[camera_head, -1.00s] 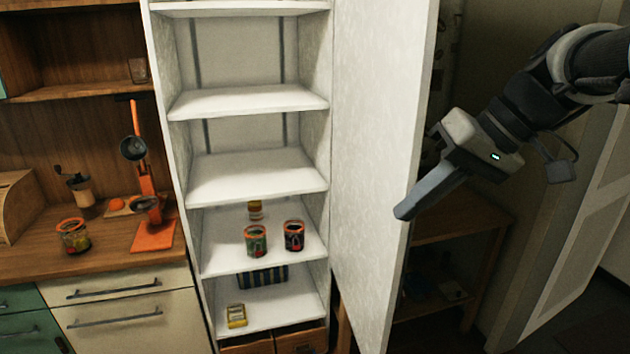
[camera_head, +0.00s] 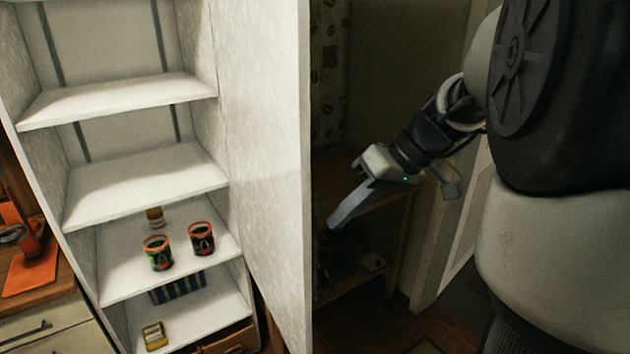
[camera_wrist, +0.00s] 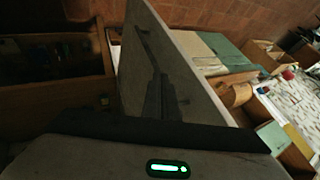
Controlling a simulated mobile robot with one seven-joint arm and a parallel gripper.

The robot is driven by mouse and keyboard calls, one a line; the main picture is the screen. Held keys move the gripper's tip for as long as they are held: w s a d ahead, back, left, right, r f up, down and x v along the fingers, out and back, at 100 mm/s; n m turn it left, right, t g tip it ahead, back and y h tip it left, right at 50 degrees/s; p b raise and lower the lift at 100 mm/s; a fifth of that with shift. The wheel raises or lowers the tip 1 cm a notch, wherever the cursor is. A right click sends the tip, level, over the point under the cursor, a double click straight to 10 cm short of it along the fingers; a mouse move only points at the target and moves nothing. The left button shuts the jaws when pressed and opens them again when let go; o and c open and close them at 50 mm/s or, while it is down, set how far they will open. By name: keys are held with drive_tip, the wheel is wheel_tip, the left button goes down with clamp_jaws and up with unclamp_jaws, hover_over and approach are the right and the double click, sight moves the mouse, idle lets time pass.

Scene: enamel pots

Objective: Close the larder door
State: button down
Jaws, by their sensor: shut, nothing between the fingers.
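The larder door (camera_head: 262,150) is a tall white panel standing wide open, on the right side of the white larder (camera_head: 150,190). In the wrist view, the door (camera_wrist: 190,75) is a slanting grey panel running away from me, close to my fingers. My gripper (camera_head: 334,222) is just right of the door's free edge in the head view, on the outer side. Its fingers are shut and empty, pointing down and left. A narrow gap shows between fingertips and door edge in the head view; I cannot tell whether they touch its outer face.
A low wooden shelf unit (camera_head: 375,215) stands behind my gripper. A counter is at left.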

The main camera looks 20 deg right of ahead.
drive_tip(key=a, duration=0.4)
drive_tip(key=shift+s, duration=0.4)
drive_tip(key=shift+f, duration=0.1)
